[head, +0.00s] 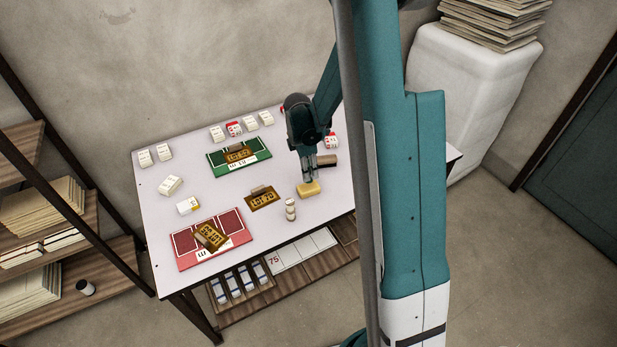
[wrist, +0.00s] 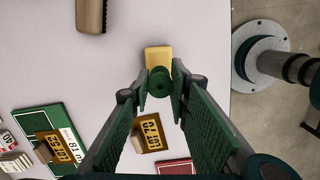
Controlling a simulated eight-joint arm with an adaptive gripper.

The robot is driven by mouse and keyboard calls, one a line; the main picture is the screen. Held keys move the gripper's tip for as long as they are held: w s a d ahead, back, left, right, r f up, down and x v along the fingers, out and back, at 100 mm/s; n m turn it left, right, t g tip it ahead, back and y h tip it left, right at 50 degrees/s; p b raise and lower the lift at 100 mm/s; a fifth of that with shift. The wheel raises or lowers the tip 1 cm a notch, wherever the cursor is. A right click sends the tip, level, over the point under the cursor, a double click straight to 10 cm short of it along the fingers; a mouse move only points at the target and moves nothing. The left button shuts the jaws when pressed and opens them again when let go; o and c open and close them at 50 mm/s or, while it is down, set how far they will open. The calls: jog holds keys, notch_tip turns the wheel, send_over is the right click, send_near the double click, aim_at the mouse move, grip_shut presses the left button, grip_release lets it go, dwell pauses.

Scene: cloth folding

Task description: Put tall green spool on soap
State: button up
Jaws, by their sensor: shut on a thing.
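The yellow soap (head: 308,190) lies on the white table near its right part. It also shows in the wrist view (wrist: 158,56). The green spool (wrist: 159,83) is between my gripper's fingertips, seen end-on. My gripper (wrist: 161,80) is shut on it. In the head view my gripper (head: 308,178) points down right above the soap. The spool covers part of the soap's near edge in the wrist view. I cannot tell whether the spool touches the soap.
A brown brush (head: 327,160) lies behind the soap. A LOT 70 tag (head: 263,199) lies to its left, and a small pale stacked piece (head: 290,210) stands in front. Green (head: 222,170) and red (head: 185,241) boards with tags, and several white blocks, lie further left.

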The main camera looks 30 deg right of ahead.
jog(key=shift+f, duration=1.7)
jog(key=shift+f+b, duration=0.15)
jog(key=shift+b, duration=0.25)
jog(key=o, duration=0.8)
jog(key=shift+r, duration=0.2)
jog(key=shift+w+a+r+p, duration=0.1)
jog(key=shift+a+r+p, duration=0.2)
jog(key=shift+r, duration=1.7)
jog(key=shift+a+r+p, duration=0.15)
jog(key=shift+r+p, duration=0.2)
jog(key=shift+r, duration=1.6)
jog(key=shift+w+a+r+p, duration=0.1)
jog(key=shift+a+r+p, duration=0.2)
jog(key=shift+r, duration=1.7)
jog(key=shift+s+r, duration=0.1)
